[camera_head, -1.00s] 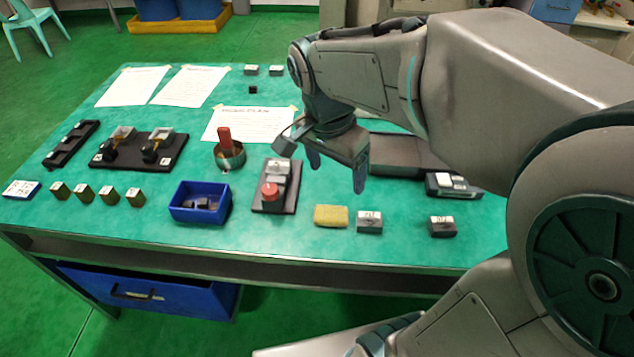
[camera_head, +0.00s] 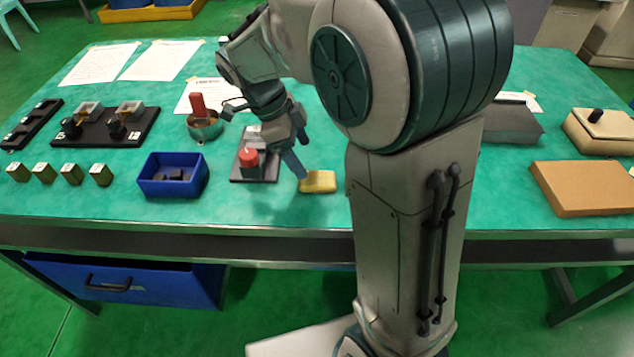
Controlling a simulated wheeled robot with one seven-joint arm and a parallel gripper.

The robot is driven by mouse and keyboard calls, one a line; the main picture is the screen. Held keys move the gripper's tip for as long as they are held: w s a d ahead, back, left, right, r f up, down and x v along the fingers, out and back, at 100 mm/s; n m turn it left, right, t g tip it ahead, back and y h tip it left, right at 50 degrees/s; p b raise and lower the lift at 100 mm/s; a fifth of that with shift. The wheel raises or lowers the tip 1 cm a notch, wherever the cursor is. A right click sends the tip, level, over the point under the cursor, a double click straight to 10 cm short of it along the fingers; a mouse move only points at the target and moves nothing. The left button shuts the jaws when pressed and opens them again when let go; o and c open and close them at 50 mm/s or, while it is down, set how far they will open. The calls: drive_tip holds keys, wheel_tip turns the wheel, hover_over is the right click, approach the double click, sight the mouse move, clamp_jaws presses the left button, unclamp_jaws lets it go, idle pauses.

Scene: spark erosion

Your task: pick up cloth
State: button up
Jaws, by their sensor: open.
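The cloth (camera_head: 319,182) is a small yellow folded block lying flat on the green table top, near the front edge. My gripper (camera_head: 300,160) is open and points down just above and behind the cloth's left end. One finger overlaps the cloth's left edge in the picture. I cannot tell whether it touches. The other finger is partly hidden by the gripper body.
A black stand with a red knob (camera_head: 248,158) is close on the left of the gripper. A blue bin (camera_head: 172,188) holds dark pieces further left. A brown board (camera_head: 584,187) lies at the right. My arm hides the table right of the cloth.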

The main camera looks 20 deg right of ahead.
sight(316, 177)
drive_tip(key=x, duration=0.3)
drive_tip(key=shift+d+f, duration=0.1)
drive_tip(key=shift+w+b+x, duration=0.15)
drive_tip(key=shift+b+x, duration=0.05)
drive_tip(key=shift+x, duration=1.15)
drive_tip(key=shift+w+b+x, duration=0.15)
drive_tip(key=shift+x, duration=1.15)
drive_tip(key=shift+f, duration=0.1)
drive_tip(key=c, duration=1.1)
